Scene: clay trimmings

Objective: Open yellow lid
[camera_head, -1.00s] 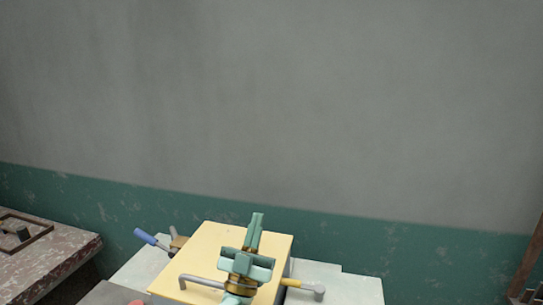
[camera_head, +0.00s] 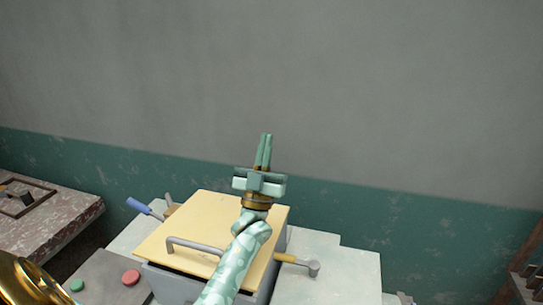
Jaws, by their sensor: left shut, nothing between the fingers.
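The yellow lid (camera_head: 205,222) lies over a grey box (camera_head: 176,286) in the lower middle of the head view. A grey bar handle (camera_head: 196,246) runs along the lid's near side. My left gripper (camera_head: 266,138) is shut and empty, its fingers pointing up and away in front of the grey wall. My right gripper is not in view.
A pale table (camera_head: 345,275) surrounds the box. A blue-handled tool (camera_head: 140,206) lies at left and a yellow-handled hammer (camera_head: 300,263) at right. A red button (camera_head: 130,277) and a green button (camera_head: 77,285) sit at front left. A speckled bench (camera_head: 60,222) stands farther left.

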